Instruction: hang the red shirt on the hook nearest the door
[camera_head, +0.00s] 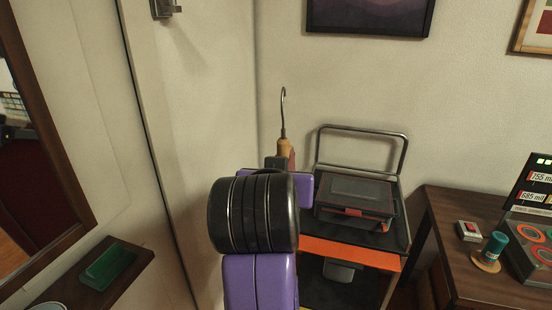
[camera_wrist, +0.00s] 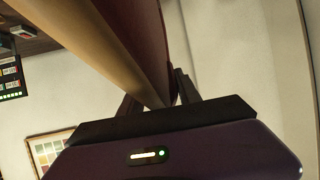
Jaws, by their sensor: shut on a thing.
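A hanger (camera_head: 284,146) with a light wooden top and a thin metal hook stands upright above my gripper (camera_head: 279,163) in the head view. My arm hides most of what is below it. In the wrist view my gripper (camera_wrist: 158,97) is shut on the wooden hanger (camera_wrist: 112,48). Dark red cloth (camera_wrist: 147,32), which looks like the red shirt, lies along the wood; a small dark red part (camera_head: 291,160) shows in the head view. A metal fixture (camera_head: 166,9) sits high on the pale panel at upper left, cut by the frame; I cannot tell if it is a hook.
A cart (camera_head: 318,245) with an orange edge and a black case (camera_head: 353,196) stands right of my arm. A dark wooden table (camera_head: 452,215) with small items is at far right. A shelf (camera_head: 130,262) with a green tray is at lower left. Wall above the hanger is clear.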

